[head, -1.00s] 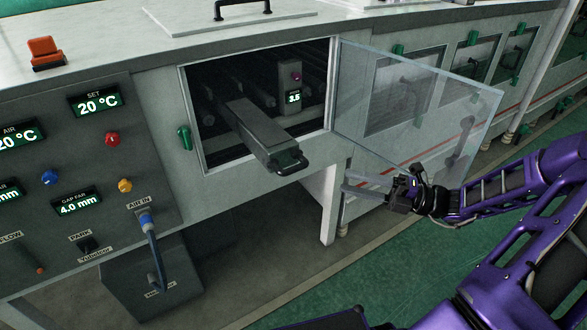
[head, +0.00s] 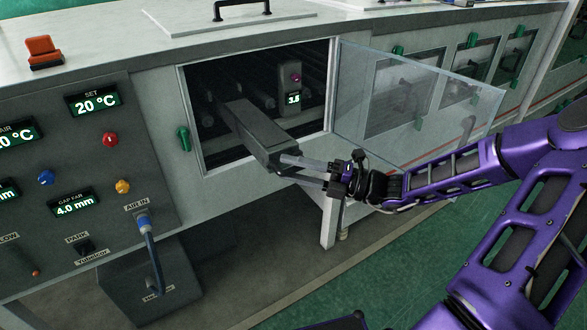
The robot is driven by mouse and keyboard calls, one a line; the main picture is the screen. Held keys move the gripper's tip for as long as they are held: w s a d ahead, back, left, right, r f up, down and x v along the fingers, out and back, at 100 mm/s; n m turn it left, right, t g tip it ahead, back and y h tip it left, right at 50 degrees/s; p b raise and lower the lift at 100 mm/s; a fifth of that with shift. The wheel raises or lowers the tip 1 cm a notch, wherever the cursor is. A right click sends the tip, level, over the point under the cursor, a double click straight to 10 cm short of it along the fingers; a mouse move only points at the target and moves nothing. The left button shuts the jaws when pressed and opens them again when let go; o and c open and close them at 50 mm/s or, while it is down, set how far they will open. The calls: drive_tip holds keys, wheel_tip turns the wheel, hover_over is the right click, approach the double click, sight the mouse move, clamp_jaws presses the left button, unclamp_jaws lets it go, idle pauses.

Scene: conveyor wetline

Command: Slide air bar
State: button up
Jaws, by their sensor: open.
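The air bar (head: 252,130) is a long grey box that sticks out of the open bay in the machine front, its near end toward me. Its end handle is largely hidden by my gripper. My gripper (head: 300,168) is open, with its two pale fingers at the near end of the bar, one above the other in the picture. I cannot tell whether the fingers touch the handle.
A clear door (head: 410,100) stands swung open to the right of the bay, behind my arm. A small display unit (head: 291,90) stands inside the bay. A control panel (head: 75,190) with a blue hose (head: 152,250) is at left. Green floor lies in front.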

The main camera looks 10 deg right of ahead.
drive_tip(key=c, duration=0.7)
clamp_jaws()
drive_tip(key=shift+r, duration=0.15)
idle(0.5)
